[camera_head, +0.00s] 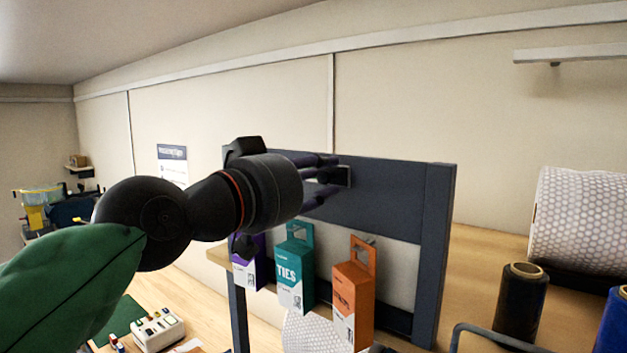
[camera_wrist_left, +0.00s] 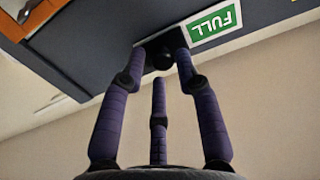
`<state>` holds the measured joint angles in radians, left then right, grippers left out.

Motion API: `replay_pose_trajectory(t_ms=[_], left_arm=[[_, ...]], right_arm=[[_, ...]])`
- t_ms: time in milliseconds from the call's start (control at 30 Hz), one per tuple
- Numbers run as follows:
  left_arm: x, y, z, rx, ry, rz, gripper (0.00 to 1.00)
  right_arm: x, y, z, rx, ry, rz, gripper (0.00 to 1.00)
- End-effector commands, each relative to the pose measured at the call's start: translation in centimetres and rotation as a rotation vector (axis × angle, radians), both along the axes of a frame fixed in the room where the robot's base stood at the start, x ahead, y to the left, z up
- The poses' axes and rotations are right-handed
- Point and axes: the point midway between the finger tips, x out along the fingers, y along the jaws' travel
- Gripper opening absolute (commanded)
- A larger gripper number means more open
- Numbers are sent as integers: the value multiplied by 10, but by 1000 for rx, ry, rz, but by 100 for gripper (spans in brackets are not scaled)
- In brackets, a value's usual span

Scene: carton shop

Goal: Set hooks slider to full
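The dark slider knob (camera_wrist_left: 162,59) shows in the left wrist view, right beside the green FULL label (camera_wrist_left: 215,24) on a dark rail. The fingers of my left gripper (camera_wrist_left: 160,62) reach up around the knob, one on either side and one below. I cannot tell whether they press on it. In the head view my left gripper (camera_head: 328,172) is at the upper bar of the dark display frame (camera_head: 395,197), and its wrist and fingers hide the knob there. My right gripper is not in view.
Purple, teal (camera_head: 293,272) and orange (camera_head: 352,300) boxes hang on hooks below the bar, close under my left wrist. A small white device (camera_head: 158,330) sits on the bench at lower left.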

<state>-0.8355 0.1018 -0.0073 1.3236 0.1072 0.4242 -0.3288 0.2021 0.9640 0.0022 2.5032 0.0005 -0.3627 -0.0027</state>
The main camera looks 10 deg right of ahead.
Motion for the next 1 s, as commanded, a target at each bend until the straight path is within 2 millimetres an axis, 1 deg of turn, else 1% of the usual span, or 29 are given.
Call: replay_pose_trajectory(t_ms=[333,467,567,900,1000], left_arm=[[1,1,-2,4,2,2,44],[-4,7,-1,3,1,2,44],[-12,17,-1,2,0,2,44],[-52,67,-1,1,0,2,44],[-61,78,-1,2,0,1,44]], right_arm=[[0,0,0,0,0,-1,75],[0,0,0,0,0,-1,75],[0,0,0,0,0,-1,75],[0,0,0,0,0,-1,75],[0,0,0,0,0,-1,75]])
